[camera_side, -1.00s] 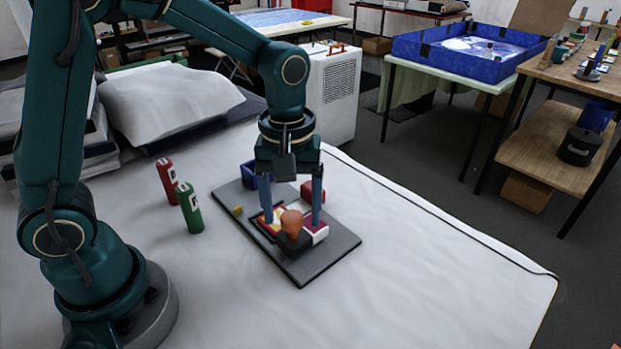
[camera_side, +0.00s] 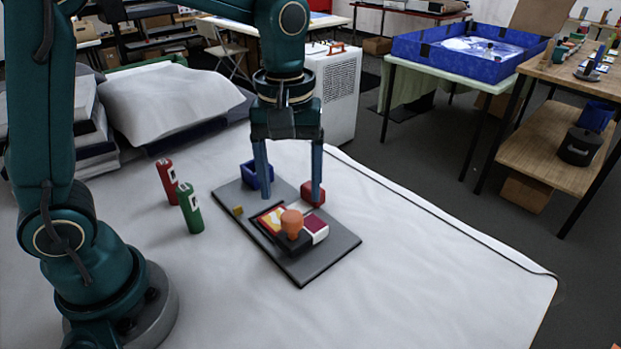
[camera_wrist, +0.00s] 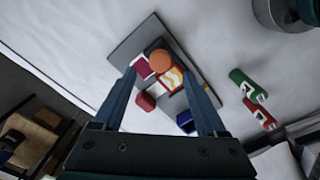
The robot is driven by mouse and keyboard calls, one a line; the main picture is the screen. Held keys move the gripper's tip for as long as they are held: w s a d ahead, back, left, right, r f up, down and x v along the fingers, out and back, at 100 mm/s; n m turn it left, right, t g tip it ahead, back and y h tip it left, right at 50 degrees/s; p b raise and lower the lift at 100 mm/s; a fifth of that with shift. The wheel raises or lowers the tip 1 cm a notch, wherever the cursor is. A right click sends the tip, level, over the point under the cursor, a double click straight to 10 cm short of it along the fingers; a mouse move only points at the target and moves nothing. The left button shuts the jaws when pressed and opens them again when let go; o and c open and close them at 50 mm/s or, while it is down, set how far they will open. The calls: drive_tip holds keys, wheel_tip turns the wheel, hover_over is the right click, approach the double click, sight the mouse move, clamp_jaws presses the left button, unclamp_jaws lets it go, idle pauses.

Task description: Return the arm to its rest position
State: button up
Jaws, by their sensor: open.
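My gripper (camera_side: 290,198) is open and empty. In the side view its two blue fingers point down above the dark board, apart from the orange-knobbed tool. The tool's round orange knob (camera_side: 292,222) stands on a dark base on the dark board (camera_side: 318,264); the knob also shows in the wrist view (camera_wrist: 160,61). A red, yellow and white patterned piece (camera_side: 271,218) lies beside it, partly hidden by the knob. In the wrist view my gripper (camera_wrist: 163,75) has its fingers spread, with the board beyond them.
A red block (camera_side: 312,193) and a blue bin (camera_side: 254,175) sit at the board's far end. A small yellow block (camera_side: 238,211) lies near its left edge. Red (camera_side: 167,181) and green (camera_side: 190,208) bottles stand left of the board. The white table's right side is clear.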

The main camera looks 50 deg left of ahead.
drive_tip(key=s+a+r+m+t, duration=0.2)
drive_tip(key=s+m+t, duration=0.3)
drive_tip(key=s+m, duration=0.3)
drive_tip(key=shift+s+a+r+m+t, duration=0.35)
drive_tip(key=shift+s+r, duration=0.25)
drive_tip(key=shift+s, duration=0.5)
